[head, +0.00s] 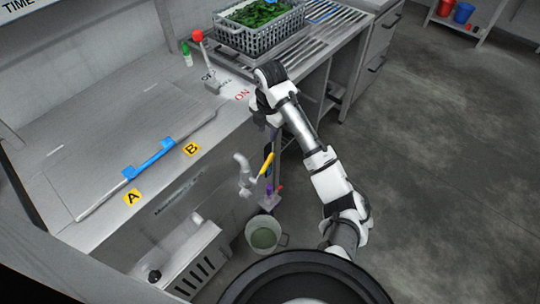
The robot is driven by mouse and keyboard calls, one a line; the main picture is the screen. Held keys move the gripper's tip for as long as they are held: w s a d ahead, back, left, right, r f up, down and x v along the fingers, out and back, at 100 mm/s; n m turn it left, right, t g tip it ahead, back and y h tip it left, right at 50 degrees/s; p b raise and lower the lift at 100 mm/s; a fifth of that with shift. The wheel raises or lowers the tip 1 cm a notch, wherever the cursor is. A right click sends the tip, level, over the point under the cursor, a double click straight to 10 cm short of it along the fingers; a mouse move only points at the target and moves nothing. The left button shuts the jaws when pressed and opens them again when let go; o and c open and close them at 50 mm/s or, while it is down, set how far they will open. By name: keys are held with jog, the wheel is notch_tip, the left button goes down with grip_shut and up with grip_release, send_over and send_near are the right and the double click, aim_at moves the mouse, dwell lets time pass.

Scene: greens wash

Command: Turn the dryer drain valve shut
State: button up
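The dryer (120,125) is a steel cabinet on the left with a lid and a blue handle (148,158). A grey drain pipe (243,168) sticks out of its right side and bends down. A yellow lever (266,164), which looks like the drain valve handle, sits slanted beside the pipe. My arm reaches up from the bottom and folds down at the cabinet's right corner. My gripper (270,145) points down just above and behind the lever. Its fingers are small and dark, so I cannot tell their opening or whether they touch the lever.
A bucket (249,238) with greenish liquid stands on the floor below the pipe. A red-knobbed switch lever (198,52) stands by ON/OFF labels. A grey crate of greens (232,40) sits on the ribbed drainboard (318,48). Floor to the right is clear.

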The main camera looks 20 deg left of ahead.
aim_at(270, 156)
jog(key=shift+n+g+h, duration=0.3)
jog(key=shift+n, duration=0.2)
jog(key=f+b, duration=0.1)
jog(key=f, duration=0.3)
jog(key=f+b, duration=0.2)
jog(key=f, duration=0.2)
jog(key=d+f+b, duration=0.1)
jog(key=f+b, duration=0.1)
jog(key=f, duration=0.2)
jog(key=shift+s+f, duration=0.3)
jog(key=shift+f, duration=0.1)
jog(key=shift+f+p, duration=0.25)
jog(key=shift+p, duration=0.05)
jog(key=shift+f, duration=0.75)
jog(key=shift+c, duration=0.3)
grip_shut()
